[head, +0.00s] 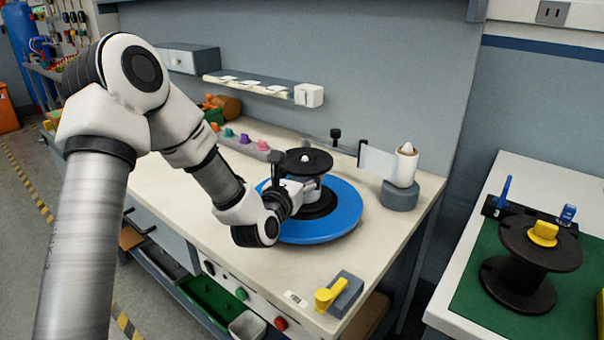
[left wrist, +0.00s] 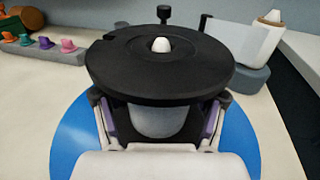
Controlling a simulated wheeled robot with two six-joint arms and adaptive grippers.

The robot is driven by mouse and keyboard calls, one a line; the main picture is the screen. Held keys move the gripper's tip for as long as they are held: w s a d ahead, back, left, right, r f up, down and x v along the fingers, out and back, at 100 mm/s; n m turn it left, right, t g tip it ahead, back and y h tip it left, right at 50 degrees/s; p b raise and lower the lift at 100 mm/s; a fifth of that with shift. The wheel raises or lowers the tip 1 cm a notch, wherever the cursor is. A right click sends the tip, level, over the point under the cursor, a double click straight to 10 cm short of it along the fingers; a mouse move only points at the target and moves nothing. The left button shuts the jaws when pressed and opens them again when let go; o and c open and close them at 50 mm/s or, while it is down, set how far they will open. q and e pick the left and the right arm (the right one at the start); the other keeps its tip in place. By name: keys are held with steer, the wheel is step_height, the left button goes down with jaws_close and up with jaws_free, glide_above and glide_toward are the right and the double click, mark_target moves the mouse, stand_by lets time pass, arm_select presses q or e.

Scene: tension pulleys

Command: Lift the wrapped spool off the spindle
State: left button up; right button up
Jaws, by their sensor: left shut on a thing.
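The wrapped spool (head: 303,162) has black flanges and a pale wrapped middle, and is on the blue turntable (head: 335,222). The white spindle tip (head: 305,157) pokes up through its top flange; it also shows in the left wrist view (left wrist: 160,45). My left gripper (head: 303,188) comes in from the left and is shut on the spool's wrapped middle, below the top flange. In the left wrist view its fingers flank the pale core (left wrist: 158,121) on both sides. The far side of the core is hidden. My right gripper is in neither view.
A grey stand with a white film roll (head: 403,165) is right of the turntable. A yellow-handled block (head: 338,293) sits at the bench's front edge. Colored knobs (head: 245,138) line the back left. Another black spool (head: 525,265) stands on a green mat at right.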

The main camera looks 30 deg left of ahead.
mark_target(302, 162)
arm_select(q)
steer(key=shift+r+p, duration=0.75)
steer(key=shift+r, duration=1.1)
steer(key=shift+f+b, duration=0.1)
steer(key=shift+b, duration=0.25)
steer(key=shift+r+p, duration=0.95)
steer(key=shift+r, duration=0.8)
